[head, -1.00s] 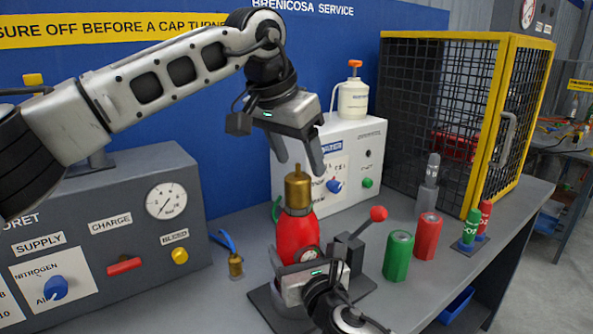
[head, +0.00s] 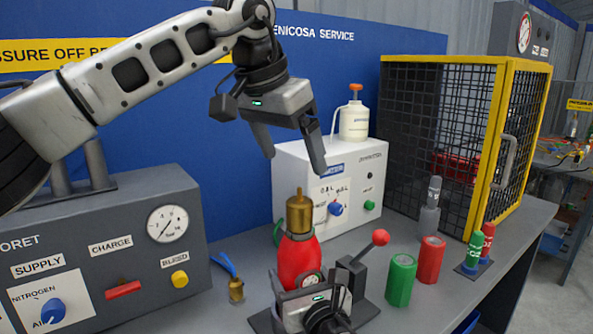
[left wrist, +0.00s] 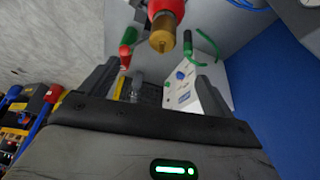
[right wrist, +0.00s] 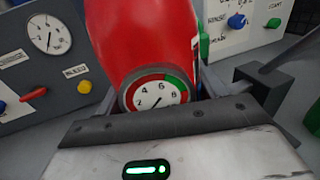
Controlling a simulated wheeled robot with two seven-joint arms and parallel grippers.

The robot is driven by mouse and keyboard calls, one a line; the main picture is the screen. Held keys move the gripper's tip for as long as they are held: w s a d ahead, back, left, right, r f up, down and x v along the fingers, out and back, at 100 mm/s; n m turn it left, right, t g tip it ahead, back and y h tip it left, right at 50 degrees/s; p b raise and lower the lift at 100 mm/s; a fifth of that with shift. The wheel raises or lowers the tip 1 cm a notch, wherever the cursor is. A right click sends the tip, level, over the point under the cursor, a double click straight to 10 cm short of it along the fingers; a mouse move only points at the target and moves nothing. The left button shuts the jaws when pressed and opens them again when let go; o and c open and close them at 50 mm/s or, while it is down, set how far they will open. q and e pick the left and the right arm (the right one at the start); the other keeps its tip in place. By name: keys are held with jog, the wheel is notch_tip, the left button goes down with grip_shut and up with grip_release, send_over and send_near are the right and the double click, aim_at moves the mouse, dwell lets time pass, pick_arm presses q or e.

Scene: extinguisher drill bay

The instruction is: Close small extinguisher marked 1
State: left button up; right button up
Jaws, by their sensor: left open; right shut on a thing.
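The small red extinguisher (head: 298,262) stands upright on the bench with a brass cap (head: 299,213) on its top. No number marking is readable on it. It also shows in the left wrist view (left wrist: 166,8) with the brass cap (left wrist: 162,35). My left gripper (head: 296,163) is open and empty, above and slightly left of the cap and apart from it. My right gripper (head: 318,290) is shut on the lower front of the extinguisher. In the right wrist view the red body (right wrist: 140,45) and its gauge (right wrist: 157,92) sit between the fingers.
A clamp with a red-knobbed lever (head: 380,237) stands right of the extinguisher. Green (head: 401,280) and red (head: 430,259) cylinders stand further right. A grey charging panel (head: 110,290) is at left, a white tester box (head: 350,190) behind, and a yellow-framed cage (head: 497,140) at back right.

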jog(key=shift+f, duration=0.2)
jog(key=o, duration=1.9)
pick_arm(q)
jog(key=v, duration=0.6)
jog(key=shift+r, duration=0.35)
pick_arm(e)
jog(key=shift+o, duration=0.2)
jog(key=shift+r, duration=0.1)
pick_arm(q)
jog(key=shift+s+a, duration=0.1)
pick_arm(e)
jog(key=shift+s, duration=0.1)
pick_arm(q)
jog(key=shift+f+b, duration=0.4)
pick_arm(e)
jog(key=v, duration=1.6)
